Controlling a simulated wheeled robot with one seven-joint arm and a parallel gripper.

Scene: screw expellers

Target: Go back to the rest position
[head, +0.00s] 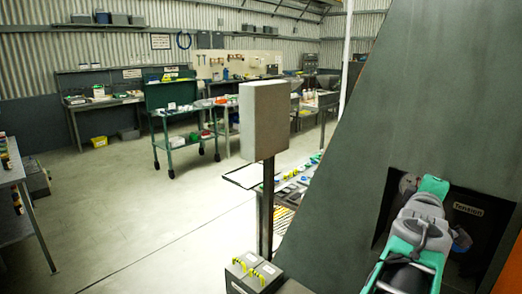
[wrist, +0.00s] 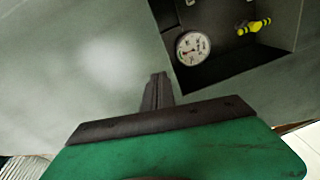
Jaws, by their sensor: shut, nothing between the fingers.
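My gripper (wrist: 157,92) shows in the wrist view with its dark fingers together and nothing between them. It is in front of a grey-green sloping panel (wrist: 95,60), just left of a dark recess (wrist: 235,75). In the head view my green and grey arm reaches from the lower right toward the recess in the large panel (head: 340,130). The fingertips are hidden there behind my arm. Whether the fingers touch the panel I cannot tell.
The recess holds a round white gauge (wrist: 193,47) and a yellow-and-black part (wrist: 254,26). A grey box on a post (head: 263,120) stands left of the panel. A green tool cart (head: 172,97) and benches are farther back.

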